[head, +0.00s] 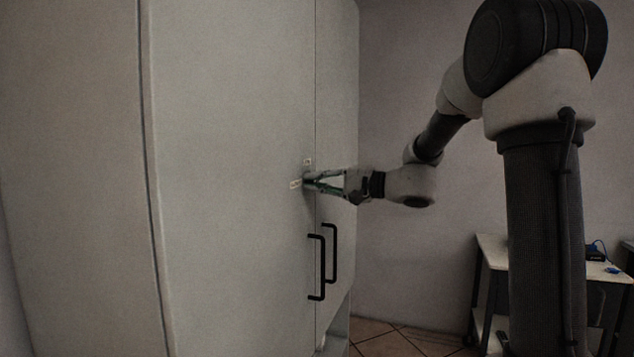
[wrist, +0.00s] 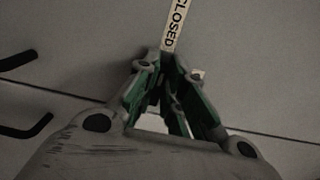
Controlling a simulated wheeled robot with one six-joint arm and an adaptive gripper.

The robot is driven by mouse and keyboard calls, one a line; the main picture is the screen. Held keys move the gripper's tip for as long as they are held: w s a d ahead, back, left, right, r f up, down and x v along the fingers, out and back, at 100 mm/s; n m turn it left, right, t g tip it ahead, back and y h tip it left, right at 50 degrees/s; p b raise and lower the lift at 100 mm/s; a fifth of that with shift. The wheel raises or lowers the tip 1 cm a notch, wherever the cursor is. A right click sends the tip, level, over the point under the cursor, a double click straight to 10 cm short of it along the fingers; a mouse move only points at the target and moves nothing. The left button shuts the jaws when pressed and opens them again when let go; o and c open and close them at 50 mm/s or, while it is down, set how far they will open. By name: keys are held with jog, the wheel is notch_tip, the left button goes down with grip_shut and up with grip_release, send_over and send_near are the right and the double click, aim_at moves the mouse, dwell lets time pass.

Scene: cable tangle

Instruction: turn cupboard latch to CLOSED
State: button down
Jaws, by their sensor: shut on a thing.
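The tall pale cupboard (head: 235,130) fills the left of the head view. My gripper (head: 312,181) reaches its front from the right, beside the seam between the doors. In the wrist view my gripper (wrist: 167,62) has its green-lined fingers closed together at the tips, gripping the latch. The fingers hide most of the latch, so I cannot tell its exact angle. A CLOSED label (wrist: 175,25) lies just beyond the fingertips in the wrist view; a pale label (head: 295,184) shows left of the fingertips in the head view. A second small label (head: 308,161) sits above them, its text unreadable.
Two black door handles (head: 316,268) stick out below my gripper, either side of the seam. They also show at the left of the wrist view (wrist: 28,128). A white-topped table (head: 497,245) stands at the back right. Tiled floor shows between it and the cupboard.

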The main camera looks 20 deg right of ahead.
dwell(0.3)
jog(key=c, duration=1.5)
grip_release()
jog(key=v, duration=1.2)
